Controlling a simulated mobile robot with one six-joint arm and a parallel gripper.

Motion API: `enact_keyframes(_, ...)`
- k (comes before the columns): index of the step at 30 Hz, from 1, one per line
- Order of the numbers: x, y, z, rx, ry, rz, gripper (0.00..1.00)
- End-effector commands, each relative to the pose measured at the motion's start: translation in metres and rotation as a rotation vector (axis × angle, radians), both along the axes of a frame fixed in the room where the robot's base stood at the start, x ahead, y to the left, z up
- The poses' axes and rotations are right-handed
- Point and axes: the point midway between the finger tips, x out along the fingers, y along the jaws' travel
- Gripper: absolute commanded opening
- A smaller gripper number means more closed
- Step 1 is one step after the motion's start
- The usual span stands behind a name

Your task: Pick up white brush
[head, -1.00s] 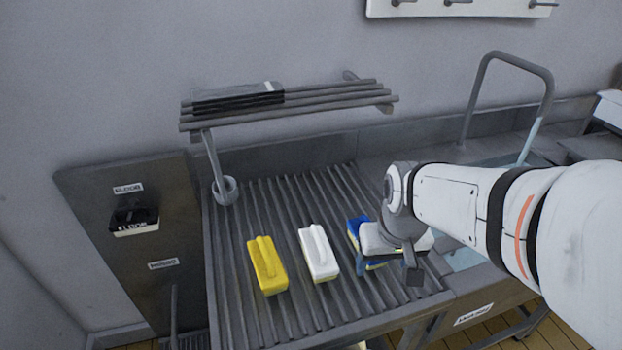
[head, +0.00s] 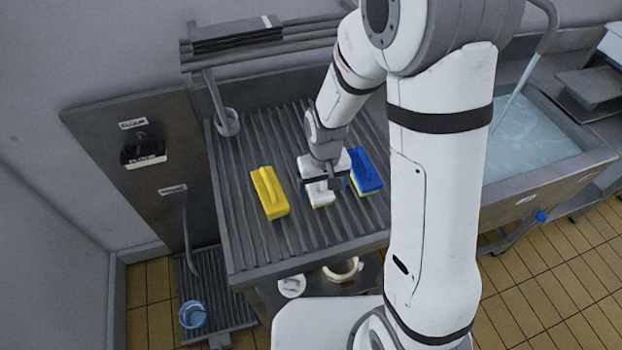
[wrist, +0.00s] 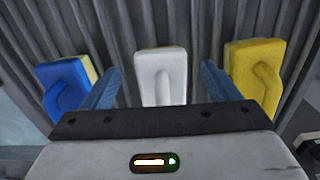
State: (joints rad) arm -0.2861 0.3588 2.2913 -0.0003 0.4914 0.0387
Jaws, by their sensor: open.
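The white brush (head: 320,197) lies on the ribbed metal draining board, between a yellow brush and a blue brush. My gripper (head: 325,182) is over it and hides its far part in the head view. In the wrist view, the white brush (wrist: 161,76) shows between the two blue fingers of my open gripper (wrist: 160,88). There is a gap on each side between the brush and the fingers. I cannot tell how far the fingertips are above the board.
The yellow brush (head: 269,192) and blue brush (head: 366,170) lie close on either side. A rack (head: 300,38) hangs above the board (head: 300,236) at the back. A water-filled sink (head: 535,135) is at the right. The board's front left is clear.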

Motion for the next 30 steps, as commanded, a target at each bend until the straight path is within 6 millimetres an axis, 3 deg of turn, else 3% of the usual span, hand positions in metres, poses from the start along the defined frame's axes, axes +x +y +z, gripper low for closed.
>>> enact_keyframes(10, -0.009, -0.001, -0.041, 0.000, 0.002, -0.001, 0.82)
enact_keyframes(21, -0.008, -0.001, -0.049, 0.000, -0.002, -0.002, 0.81)
enact_keyframes(30, -0.008, -0.001, -0.048, 0.000, -0.001, -0.003, 0.56)
